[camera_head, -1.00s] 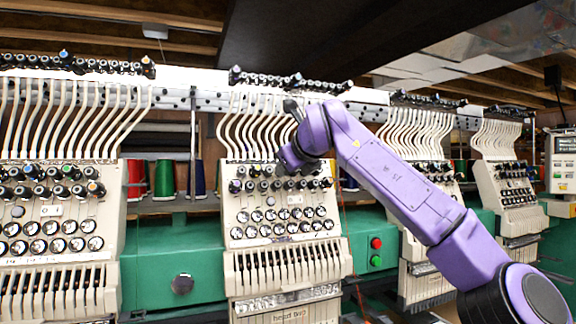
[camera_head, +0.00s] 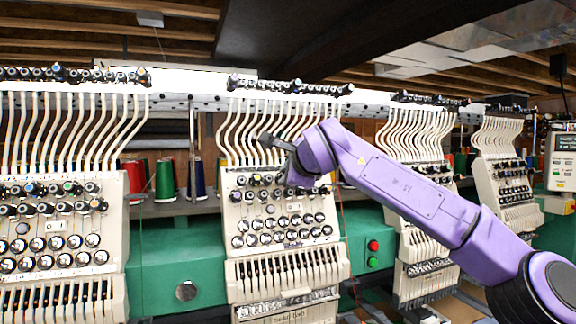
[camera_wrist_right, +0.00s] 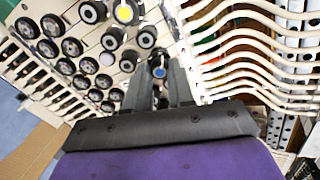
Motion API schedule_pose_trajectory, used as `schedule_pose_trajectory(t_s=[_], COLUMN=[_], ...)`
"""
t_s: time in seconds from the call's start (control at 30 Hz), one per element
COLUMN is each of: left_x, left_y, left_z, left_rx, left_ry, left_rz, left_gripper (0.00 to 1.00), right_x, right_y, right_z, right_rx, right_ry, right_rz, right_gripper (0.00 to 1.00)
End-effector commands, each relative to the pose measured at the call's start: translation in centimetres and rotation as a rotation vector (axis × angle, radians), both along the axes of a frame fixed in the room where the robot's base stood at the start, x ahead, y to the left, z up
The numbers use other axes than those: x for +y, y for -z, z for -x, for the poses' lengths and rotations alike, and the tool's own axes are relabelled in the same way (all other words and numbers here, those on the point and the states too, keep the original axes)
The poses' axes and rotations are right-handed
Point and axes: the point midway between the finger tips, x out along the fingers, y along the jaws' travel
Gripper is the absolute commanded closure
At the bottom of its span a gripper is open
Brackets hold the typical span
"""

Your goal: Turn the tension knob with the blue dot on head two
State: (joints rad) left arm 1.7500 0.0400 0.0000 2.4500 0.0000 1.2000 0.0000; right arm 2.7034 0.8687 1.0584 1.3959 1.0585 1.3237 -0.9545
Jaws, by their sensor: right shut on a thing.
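Head two (camera_head: 286,280) is the cream machine head in the middle of the head view, with rows of dark knobs and white-faced dials. The tension knob with the blue dot (camera_wrist_right: 158,71) shows between my right gripper's fingers in the right wrist view. My right gripper (camera_wrist_right: 159,82) is shut on this knob, with a grey finger on each side of it. My left gripper is in neither view.
A black knob with a yellow dot (camera_wrist_right: 125,13) and other knobs sit close beside the fingers. Cream thread tubes (camera_wrist_right: 240,50) run close on the other side. Another machine head (camera_head: 60,235) stands at the left. Red and green buttons (camera_head: 373,254) are on the green beam.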

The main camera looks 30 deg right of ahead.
Motion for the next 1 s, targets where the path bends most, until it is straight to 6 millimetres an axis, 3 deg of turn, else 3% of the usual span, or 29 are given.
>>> schedule_pose_trajectory(t_s=[0.3,0.97,1.0], left_x=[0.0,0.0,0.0], left_y=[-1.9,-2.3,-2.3], left_z=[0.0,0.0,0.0], left_rx=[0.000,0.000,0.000], left_ry=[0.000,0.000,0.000], left_rz=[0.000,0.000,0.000], left_gripper=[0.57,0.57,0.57], right_x=[0.0,0.0,0.0], right_y=[-0.2,0.0,0.0], right_z=[0.0,0.0,0.0], right_rx=[0.036,0.047,0.047], right_ry=[-0.059,-0.079,-0.079], right_rz=[0.149,0.200,0.200], right_gripper=[1.00,1.00,0.71])
